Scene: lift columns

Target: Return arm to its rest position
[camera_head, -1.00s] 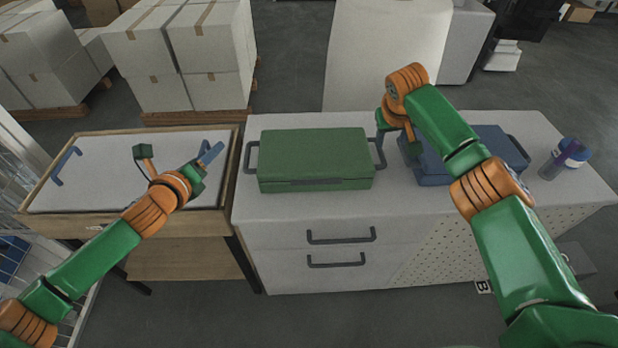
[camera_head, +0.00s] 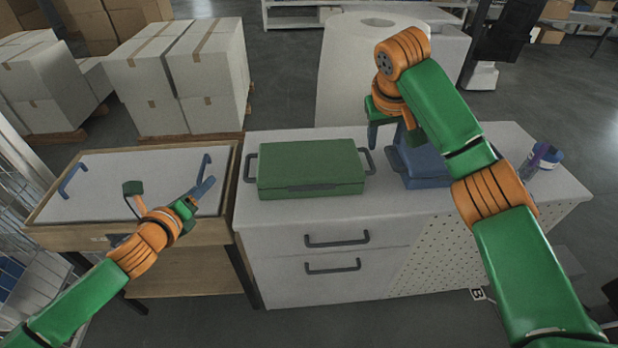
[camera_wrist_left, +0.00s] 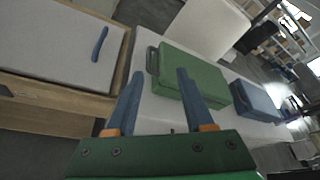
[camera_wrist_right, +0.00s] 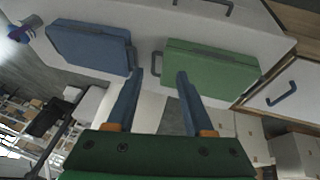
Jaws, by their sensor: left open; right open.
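My left arm comes in from the left, with its gripper (camera_head: 203,190) over the front right part of the wooden-framed table. In the left wrist view its blue fingers (camera_wrist_left: 160,76) are apart with nothing between them. My right gripper (camera_head: 386,135) hangs above the white cabinet top between the green case and the blue case, its fingers pointing down and partly hidden by my arm. In the right wrist view the fingers (camera_wrist_right: 160,75) are apart and empty. Neither gripper visibly holds anything.
A green case (camera_head: 310,168) and a blue case (camera_head: 425,168) lie on the white cabinet (camera_head: 275,212). A purple-and-blue bottle (camera_head: 541,160) stands at its right end. The wooden-framed table (camera_head: 135,163) has blue handles. Stacked white boxes (camera_head: 180,75) stand behind.

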